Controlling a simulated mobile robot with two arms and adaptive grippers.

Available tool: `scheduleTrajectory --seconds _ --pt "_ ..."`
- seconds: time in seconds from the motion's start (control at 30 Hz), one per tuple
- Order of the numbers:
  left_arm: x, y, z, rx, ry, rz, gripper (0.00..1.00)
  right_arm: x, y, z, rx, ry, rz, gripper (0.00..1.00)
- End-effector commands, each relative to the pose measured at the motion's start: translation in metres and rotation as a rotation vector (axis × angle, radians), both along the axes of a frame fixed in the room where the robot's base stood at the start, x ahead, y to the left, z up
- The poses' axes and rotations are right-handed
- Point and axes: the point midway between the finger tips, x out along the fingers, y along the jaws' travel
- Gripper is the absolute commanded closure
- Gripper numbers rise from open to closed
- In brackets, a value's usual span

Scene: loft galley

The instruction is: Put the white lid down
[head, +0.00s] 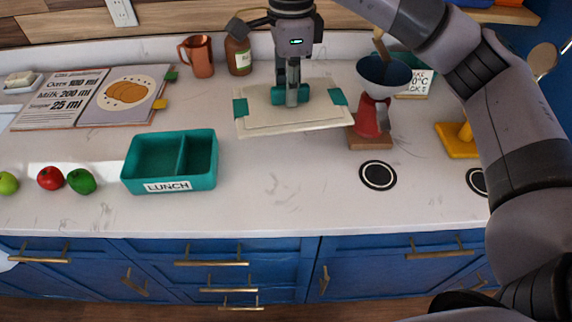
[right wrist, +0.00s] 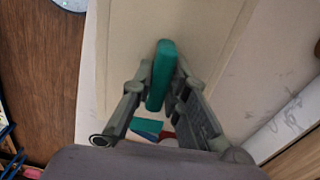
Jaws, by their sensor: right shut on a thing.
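The white lid (head: 310,118) is a flat off-white panel with teal clips at its left and right ends and a teal grip bar (right wrist: 162,75) in the middle. My right gripper (head: 291,97) comes down from above and is shut on that bar. The lid looks slightly tilted and seems to be held above the counter, right of the lunch box; the gap below it is hard to judge. The teal lunch box (head: 170,162), labelled LUNCH, stands open on the counter with two empty-looking compartments. My left gripper is not in view.
A copper mug (head: 199,56) and brown jar (head: 238,55) stand behind. Fruit (head: 81,181) lies left of the box. The front middle counter (head: 275,195) is clear.

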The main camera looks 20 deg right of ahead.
Motion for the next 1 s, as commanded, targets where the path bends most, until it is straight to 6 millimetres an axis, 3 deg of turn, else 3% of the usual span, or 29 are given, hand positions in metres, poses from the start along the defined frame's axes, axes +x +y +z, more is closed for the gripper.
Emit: scheduleTrajectory --seconds 0.13,0.27,0.8,1.0 --pt "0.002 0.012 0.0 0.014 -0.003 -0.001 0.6 0.004 0.004 0.013 0.001 0.0 -0.123 1.0" --pt "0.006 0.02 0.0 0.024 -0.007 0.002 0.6 0.005 0.005 0.003 0.0 0.005 -0.156 1.0" --pt "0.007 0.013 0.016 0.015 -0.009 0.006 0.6 0.004 0.004 -0.121 -0.002 0.004 -0.156 1.0" --pt "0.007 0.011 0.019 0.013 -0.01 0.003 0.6 0.005 0.005 -0.141 -0.001 0.0 -0.155 1.0"
